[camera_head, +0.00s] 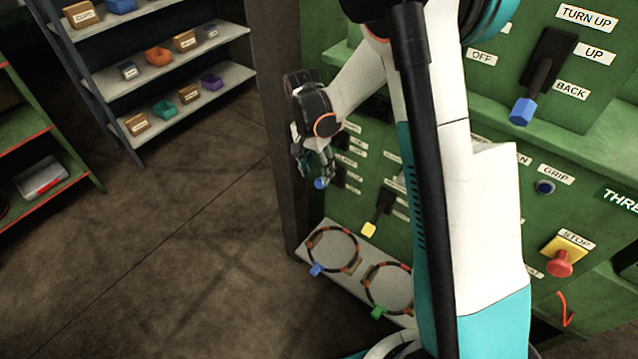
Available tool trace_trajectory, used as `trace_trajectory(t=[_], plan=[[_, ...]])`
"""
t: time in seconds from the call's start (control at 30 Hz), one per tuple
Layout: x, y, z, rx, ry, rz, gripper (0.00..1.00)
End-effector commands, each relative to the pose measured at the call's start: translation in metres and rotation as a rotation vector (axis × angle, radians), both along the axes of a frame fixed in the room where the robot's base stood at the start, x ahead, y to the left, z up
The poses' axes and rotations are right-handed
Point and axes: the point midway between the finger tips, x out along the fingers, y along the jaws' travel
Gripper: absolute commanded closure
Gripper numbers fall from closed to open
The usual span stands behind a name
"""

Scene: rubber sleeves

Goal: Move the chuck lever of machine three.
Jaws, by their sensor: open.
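The green machine (590,225) carries a partly cut-off label that starts "THRE". A small blue-tipped lever (320,183) sits on the lower left of its front panel, among labels too small to read. My gripper (316,168) is open at this lever, with its fingers pointing down and just over the blue tip. The fingers hide part of the lever, and I cannot tell whether they touch it. A yellow-tipped lever (370,228) is lower and to the right. I cannot read which lever is marked for the chuck.
A large blue-tipped lever (523,110) is at upper right by "UP" and "BACK". A red stop button (560,262) is at lower right. Two rings with coloured tabs lie on the ledge (350,285) below. Shelves (170,100) stand at left; the floor between is clear.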

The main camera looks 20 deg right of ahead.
Motion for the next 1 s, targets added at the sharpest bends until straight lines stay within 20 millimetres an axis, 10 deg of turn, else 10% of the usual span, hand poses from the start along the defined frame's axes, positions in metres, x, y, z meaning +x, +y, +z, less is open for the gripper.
trace_trajectory(t=[0.3, 0.67, 0.9, 1.0], plan=[[-0.004, -0.004, -0.041, 0.0, 0.0, 0.0, 0.52], [-0.005, -0.004, -0.045, 0.0, 0.0, 0.0, 0.52], [-0.005, -0.004, -0.045, 0.0, 0.0, 0.0, 1.0], [-0.005, -0.004, -0.045, 0.0, 0.0, 0.0, 1.0]])
